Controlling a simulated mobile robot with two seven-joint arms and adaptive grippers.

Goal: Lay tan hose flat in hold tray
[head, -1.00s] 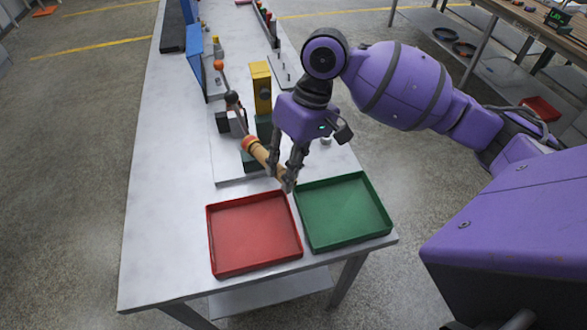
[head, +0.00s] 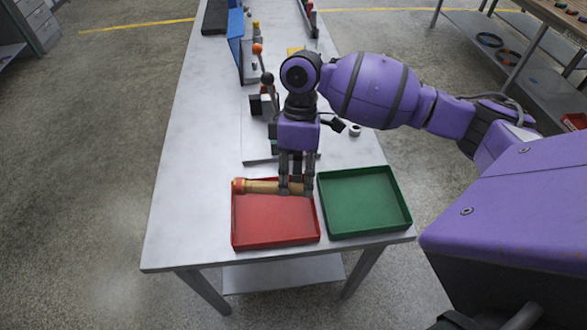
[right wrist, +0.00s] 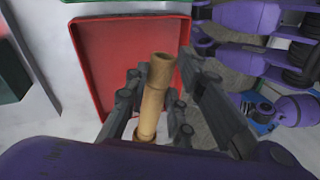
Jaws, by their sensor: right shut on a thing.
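The tan hose (head: 262,187) is a short tube with a reddish-orange end at the left. My right gripper (head: 295,190) is shut on it near its right end and holds it roughly level, across the far part of the red tray (head: 275,225). I cannot tell whether the hose touches the tray. In the right wrist view the hose (right wrist: 153,100) lies between the fingers (right wrist: 155,110), with the red tray (right wrist: 100,50) behind it. No tray in view is visibly labelled as the hold tray. My left gripper is not in view.
An empty green tray (head: 365,203) stands just right of the red tray. Behind them is a fixture with ball-topped levers (head: 267,78). The left side of the white table (head: 190,150) is clear. A shelf unit (head: 520,60) stands at the right.

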